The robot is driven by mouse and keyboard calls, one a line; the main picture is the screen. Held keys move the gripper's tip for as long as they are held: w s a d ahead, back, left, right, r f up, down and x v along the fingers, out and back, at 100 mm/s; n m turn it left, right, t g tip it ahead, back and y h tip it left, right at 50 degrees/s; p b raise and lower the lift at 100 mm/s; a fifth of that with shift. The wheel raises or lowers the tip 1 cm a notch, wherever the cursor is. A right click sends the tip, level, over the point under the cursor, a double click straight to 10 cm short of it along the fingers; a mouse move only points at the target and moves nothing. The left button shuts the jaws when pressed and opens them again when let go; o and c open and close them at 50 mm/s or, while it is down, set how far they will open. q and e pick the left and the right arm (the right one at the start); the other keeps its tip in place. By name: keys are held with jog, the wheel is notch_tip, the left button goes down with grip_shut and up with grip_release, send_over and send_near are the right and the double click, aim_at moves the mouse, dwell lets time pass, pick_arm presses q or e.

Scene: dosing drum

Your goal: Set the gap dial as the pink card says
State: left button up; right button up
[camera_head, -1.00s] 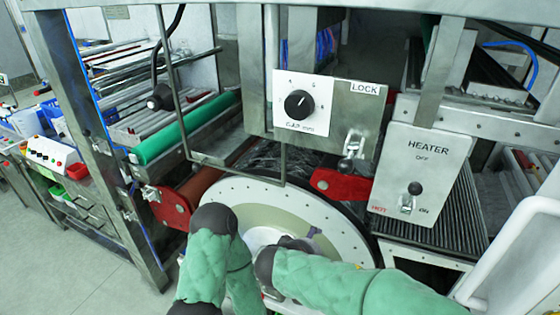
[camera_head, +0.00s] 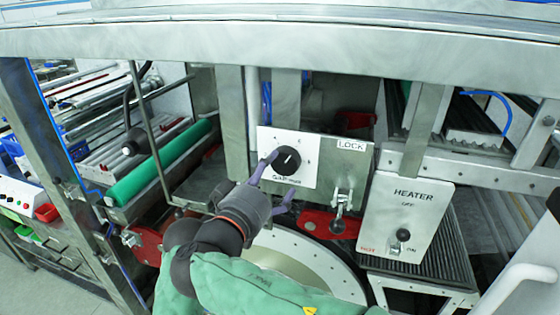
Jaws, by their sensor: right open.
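The gap dial is a black round knob (camera_head: 287,160) on a white plate (camera_head: 309,160), which is fixed to a grey metal panel. A small white mark shows on the knob; its exact setting is too small to read, and part of the scale is covered. My right gripper (camera_head: 281,176) is open, its purple fingers apart. One finger is at the knob's lower left, the other below the plate's lower edge. I cannot tell whether it touches the knob. My left gripper is not in view. I see no pink card.
A LOCK lever (camera_head: 341,205) hangs right of the dial, with a red bracket (camera_head: 330,224) below it. A HEATER box (camera_head: 407,217) with a black-tipped switch stands further right. A metal beam (camera_head: 300,50) crosses above. The pale drum disc (camera_head: 312,262) lies below.

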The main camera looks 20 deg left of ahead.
aim_at(282, 164)
jog(key=shift+w+d+p, duration=0.2)
jog(key=shift+w+p, duration=0.05)
jog(key=shift+w, duration=1)
jog(key=shift+w+d+p, duration=0.15)
jog(key=shift+w+p, duration=0.1)
jog(key=shift+w, duration=1)
jog(key=c, duration=1.2)
